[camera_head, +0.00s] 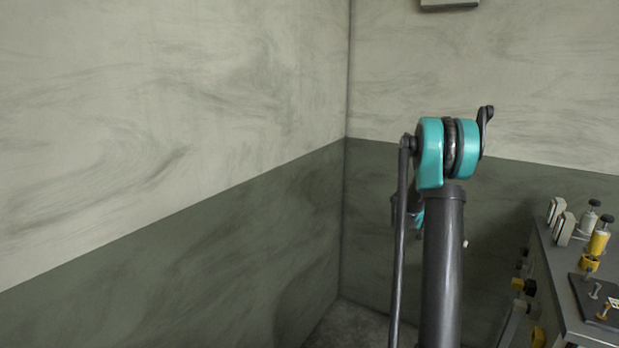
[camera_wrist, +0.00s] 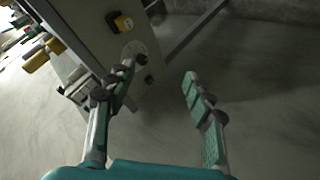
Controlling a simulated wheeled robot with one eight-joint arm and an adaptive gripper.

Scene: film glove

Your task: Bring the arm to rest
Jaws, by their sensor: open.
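My gripper (camera_wrist: 160,82) is open and empty in the wrist view, its two teal and grey fingers spread apart. It hangs over bare grey floor, with the left finger overlapping the side of a grey cabinet in the picture. I cannot tell how far the finger is from the cabinet. In the head view my arm (camera_head: 441,230) stands upright in front of the room's corner, with a teal joint at its top. The gripper itself cannot be made out clearly there.
Two-tone walls (camera_head: 170,110) meet behind my arm. Floor (camera_wrist: 255,110) right of the gripper is clear.

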